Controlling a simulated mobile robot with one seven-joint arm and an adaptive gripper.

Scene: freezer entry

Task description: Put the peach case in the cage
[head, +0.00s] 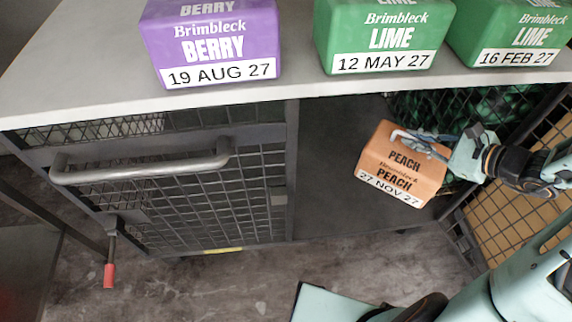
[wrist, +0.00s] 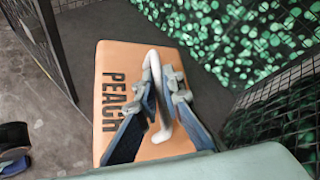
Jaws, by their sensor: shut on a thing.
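The peach case (head: 388,172) is an orange box marked PEACH and dated 27 NOV 27. It is slightly tilted in the head view, in the open right part of the mesh cage (head: 215,190) under the counter. My gripper (head: 428,143) is shut on the white handle on the case's top. In the wrist view my gripper (wrist: 165,92) has its fingers at that handle, with the peach case (wrist: 112,72) below. The cage's dark floor (head: 335,170) shows beside the case. I cannot tell whether the case touches the floor.
On the counter (head: 110,88) stand a purple berry case (head: 212,45) and two green lime cases (head: 383,38) (head: 510,38). A mesh panel with a grey bar handle (head: 140,168) covers the left part. A red-tipped lever (head: 109,272) hangs at lower left. Mesh also stands at right.

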